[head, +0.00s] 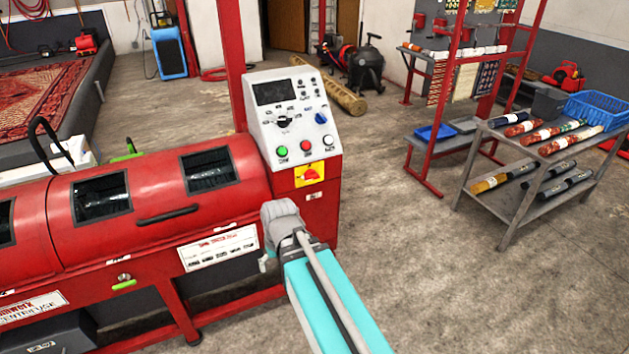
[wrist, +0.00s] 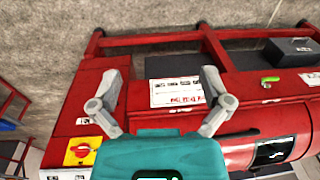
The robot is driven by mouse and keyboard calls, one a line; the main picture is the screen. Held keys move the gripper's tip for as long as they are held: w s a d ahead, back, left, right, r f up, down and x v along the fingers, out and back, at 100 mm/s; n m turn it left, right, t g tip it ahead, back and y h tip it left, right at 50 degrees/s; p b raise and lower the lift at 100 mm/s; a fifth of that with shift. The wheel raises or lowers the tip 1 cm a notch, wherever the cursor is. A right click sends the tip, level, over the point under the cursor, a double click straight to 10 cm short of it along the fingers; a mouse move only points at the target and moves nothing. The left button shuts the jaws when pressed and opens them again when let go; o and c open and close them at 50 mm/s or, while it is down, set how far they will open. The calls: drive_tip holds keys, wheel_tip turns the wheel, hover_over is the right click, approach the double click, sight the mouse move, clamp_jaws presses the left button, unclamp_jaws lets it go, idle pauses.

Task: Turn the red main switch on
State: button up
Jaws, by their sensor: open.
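The red main switch (head: 311,173) sits on a yellow plate on the red machine's front, below the control panel. It also shows in the wrist view (wrist: 81,151), at the lower left. Its knob is red; I cannot tell its setting for sure. My gripper (wrist: 158,90) is open and empty, its fingers spread above the machine's front with the white label between them. The switch lies to the left of the gripper in the wrist view. In the head view my arm reaches up from below, and its end is just below and left of the switch; the fingertips are mostly hidden there.
The control panel (head: 290,115) has green, red and white buttons and a blue knob. The red centrifuge drum (head: 150,200) extends left. A grey cart (head: 508,200) with rolled rugs stands at right. The floor between machine and cart is clear.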

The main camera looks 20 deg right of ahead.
drive_tip(key=w+f+n+t+y+b, duration=0.25)
drive_tip(key=w+f+b, duration=0.3)
drive_tip(key=w, duration=0.35)
drive_tip(key=m+t+h+b, duration=0.3)
drive_tip(key=t+b, duration=1.2)
drive_tip(key=b, duration=0.4)
approach(313, 179)
drive_tip(key=s, duration=0.3)
drive_tip(key=shift+w+d+r, duration=0.1)
drive_tip(key=shift+d+r, duration=0.05)
drive_tip(key=shift+w, duration=0.1)
drive_tip(key=w, duration=1.3)
drive_tip(key=shift+w+a, duration=0.25)
drive_tip(key=shift+w, duration=0.1)
